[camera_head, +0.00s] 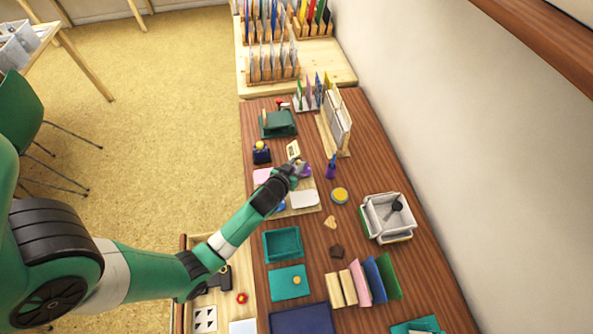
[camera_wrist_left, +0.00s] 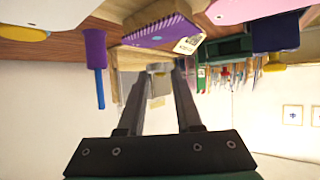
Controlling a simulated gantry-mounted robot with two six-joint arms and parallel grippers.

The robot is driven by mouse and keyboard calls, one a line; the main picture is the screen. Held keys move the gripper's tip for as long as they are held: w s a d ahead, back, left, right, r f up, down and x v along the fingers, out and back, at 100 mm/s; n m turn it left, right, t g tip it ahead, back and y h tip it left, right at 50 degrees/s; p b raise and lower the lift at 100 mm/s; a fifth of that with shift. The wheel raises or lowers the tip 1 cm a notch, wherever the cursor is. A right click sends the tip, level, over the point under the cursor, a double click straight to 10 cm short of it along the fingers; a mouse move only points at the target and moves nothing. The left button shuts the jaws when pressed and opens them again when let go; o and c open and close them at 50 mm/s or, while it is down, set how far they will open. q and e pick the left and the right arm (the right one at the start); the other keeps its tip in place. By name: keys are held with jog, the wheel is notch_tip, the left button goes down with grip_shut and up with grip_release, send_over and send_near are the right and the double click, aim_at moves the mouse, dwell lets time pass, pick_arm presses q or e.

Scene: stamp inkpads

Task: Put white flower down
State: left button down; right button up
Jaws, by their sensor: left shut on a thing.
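My left gripper (camera_head: 303,166) is over the wooden tray of coloured inkpads on the table. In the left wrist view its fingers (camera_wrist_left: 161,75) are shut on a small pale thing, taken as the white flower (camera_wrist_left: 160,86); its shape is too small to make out. The purple inkpad (camera_wrist_left: 158,30) with a paper label is near the fingertips in that view. The tray (camera_head: 312,209) also holds a pink pad (camera_head: 262,176) and a white pad (camera_head: 304,198). My right gripper is not in view.
A purple upright stamp (camera_head: 331,169) and a round yellow-and-blue item (camera_head: 339,195) stand right of the tray. A dark blue holder with a yellow ball (camera_head: 262,153) stands behind it. A teal tray (camera_head: 282,244) is in front.

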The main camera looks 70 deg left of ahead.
pick_arm(q)
notch_tip(320, 180, down, 3)
jog(key=shift+f+b, duration=0.1)
jog(key=shift+b, duration=0.55)
jog(key=shift+f, duration=0.1)
jog(key=c, duration=0.6)
grip_release()
jog(key=shift+s+d+r+p, duration=0.15)
jog(key=shift+r+p, duration=0.2)
jog(key=shift+r, duration=0.1)
jog(key=p+v, duration=0.3)
jog(key=v, duration=0.8)
jog(key=shift+s+d, duration=0.2)
jog(key=shift+s, duration=0.05)
